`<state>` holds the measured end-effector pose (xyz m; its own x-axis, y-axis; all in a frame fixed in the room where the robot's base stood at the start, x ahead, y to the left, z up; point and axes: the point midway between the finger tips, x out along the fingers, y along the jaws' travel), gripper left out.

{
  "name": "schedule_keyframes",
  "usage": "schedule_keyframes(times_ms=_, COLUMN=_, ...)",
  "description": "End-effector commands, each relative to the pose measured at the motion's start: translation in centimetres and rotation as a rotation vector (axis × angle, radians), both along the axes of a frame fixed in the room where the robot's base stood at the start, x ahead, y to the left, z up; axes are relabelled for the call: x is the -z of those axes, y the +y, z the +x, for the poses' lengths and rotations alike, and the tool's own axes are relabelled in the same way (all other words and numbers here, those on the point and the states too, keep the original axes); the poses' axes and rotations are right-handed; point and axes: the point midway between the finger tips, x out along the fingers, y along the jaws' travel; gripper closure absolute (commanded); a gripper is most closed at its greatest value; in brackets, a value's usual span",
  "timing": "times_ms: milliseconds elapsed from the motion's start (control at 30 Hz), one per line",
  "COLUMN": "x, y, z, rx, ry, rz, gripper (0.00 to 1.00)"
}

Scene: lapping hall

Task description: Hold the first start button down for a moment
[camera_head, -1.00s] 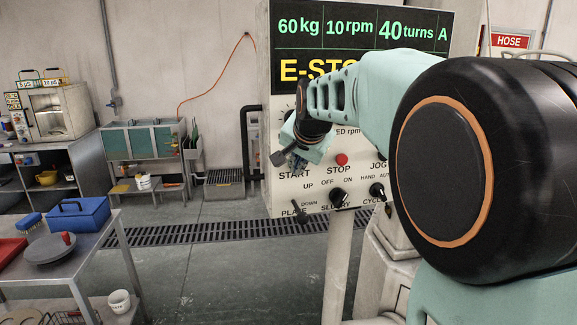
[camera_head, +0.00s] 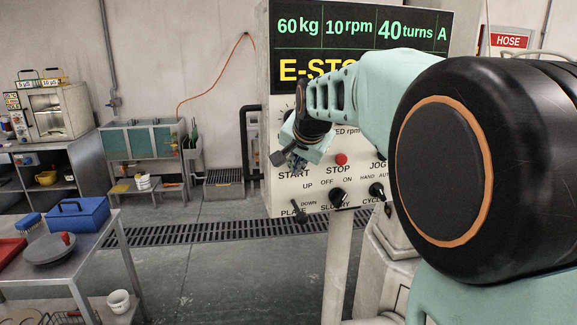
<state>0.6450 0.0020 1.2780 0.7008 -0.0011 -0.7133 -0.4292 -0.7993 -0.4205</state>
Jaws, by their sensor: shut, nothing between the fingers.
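The control panel (camera_head: 322,180) stands in the middle of the view. Its START label (camera_head: 293,175) shows at the left, but the start button is hidden behind my gripper. My gripper (camera_head: 286,160) is shut and empty, small in the picture, with its tip at the panel just above the START label. Whether the tip touches or presses the button cannot be told. The red stop button (camera_head: 341,159) is to the right of my gripper. The display (camera_head: 362,40) above reads 60 kg, 10 rpm, 40 turns and a partly covered E-STOP in yellow.
Plate, slurry (camera_head: 338,197) and cycle (camera_head: 377,190) switches sit low on the panel. My arm covers the panel's right side. A metal table with a blue toolbox (camera_head: 79,214) stands at front left. The floor (camera_head: 230,275) between table and panel is clear.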

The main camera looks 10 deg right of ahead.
Motion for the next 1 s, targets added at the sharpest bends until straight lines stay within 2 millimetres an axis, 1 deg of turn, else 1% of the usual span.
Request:
schedule_keyframes(times_ms=167, x=0.1, y=0.0, z=-0.4, rx=0.000, ry=-0.001, rz=0.000, gripper=1.00)
schedule_keyframes(times_ms=433, x=0.1, y=-0.2, z=-1.7, rx=0.000, ry=-0.001, rz=0.000, gripper=1.00)
schedule_keyframes(times_ms=767, x=0.1, y=-0.2, z=-1.9, rx=0.000, ry=0.000, rz=0.000, gripper=1.00)
schedule_keyframes(times_ms=867, x=0.2, y=-0.2, z=-2.5, rx=0.000, ry=-0.001, rz=0.000, gripper=1.00)
schedule_keyframes(times_ms=1000, x=0.2, y=-0.4, z=-3.9, rx=0.000, ry=-0.003, rz=0.000, gripper=1.00)
